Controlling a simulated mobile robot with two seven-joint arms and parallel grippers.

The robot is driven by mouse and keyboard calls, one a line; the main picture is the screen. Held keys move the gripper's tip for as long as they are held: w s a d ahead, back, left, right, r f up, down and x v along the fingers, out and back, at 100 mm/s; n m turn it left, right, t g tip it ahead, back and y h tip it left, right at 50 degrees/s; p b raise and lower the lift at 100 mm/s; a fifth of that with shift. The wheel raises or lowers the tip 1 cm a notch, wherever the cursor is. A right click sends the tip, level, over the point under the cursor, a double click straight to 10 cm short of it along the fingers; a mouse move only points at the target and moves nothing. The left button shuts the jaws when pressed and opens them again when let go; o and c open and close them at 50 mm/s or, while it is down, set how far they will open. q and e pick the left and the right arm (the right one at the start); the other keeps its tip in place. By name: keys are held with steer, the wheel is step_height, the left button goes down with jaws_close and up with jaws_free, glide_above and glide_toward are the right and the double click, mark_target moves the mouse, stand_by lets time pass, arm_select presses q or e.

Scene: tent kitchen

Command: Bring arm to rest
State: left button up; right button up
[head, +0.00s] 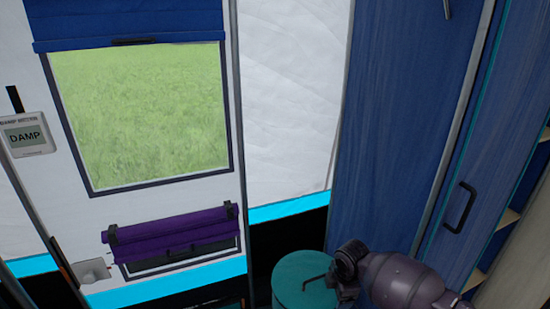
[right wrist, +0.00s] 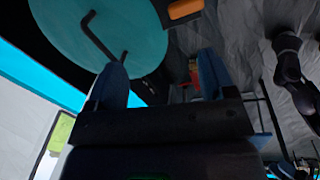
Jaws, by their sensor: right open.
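My right gripper (right wrist: 160,62) is open in the right wrist view, its two blue fingers apart with nothing seen between them. In the head view my right arm comes in at the lower right, with its dark wrist beside a teal round-topped object (head: 292,272). The fingertips cannot be made out there. The teal round top (right wrist: 135,30) with a bent black handle also shows past the fingers in the right wrist view. I cannot tell whether the gripper touches it. My left gripper is not in view.
A tall blue cabinet door (head: 475,170) with a black handle stands at the right, with shelves beside it. A white door (head: 80,215) with a window and a purple roll is at the left. A damp meter (head: 27,136) hangs on the far left. An orange object (right wrist: 185,8) lies near the teal top.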

steer(key=w+a+r+m+t+y, duration=0.3)
steer(key=a+r+m+t, duration=0.15)
steer(key=a+r, duration=0.4)
steer(key=s+r+m+t+y+p, duration=0.3)
steer(key=s+r+m+t, duration=0.25)
steer(key=s, duration=0.35)
arm_select(q)
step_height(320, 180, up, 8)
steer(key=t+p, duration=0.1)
steer(key=p, duration=0.5)
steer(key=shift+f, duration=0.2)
arm_select(e)
steer(key=s+d+f+m+h, duration=0.1)
steer(key=s+d, duration=0.4)
steer(key=s, duration=0.6)
steer(key=s+d+f+m+h, duration=0.1)
steer(key=s+d+m+h, duration=0.2)
steer(key=s+d, duration=0.3)
steer(key=s+d+f+m+h, duration=0.2)
steer(key=s+d, duration=0.3)
steer(key=s, duration=1.1)
steer(key=shift+s+d+m+g, duration=0.3)
steer(key=shift+d+m, duration=0.05)
steer(key=shift+m, duration=0.55)
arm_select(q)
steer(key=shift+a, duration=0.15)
arm_select(e)
steer(key=shift+f, duration=0.1)
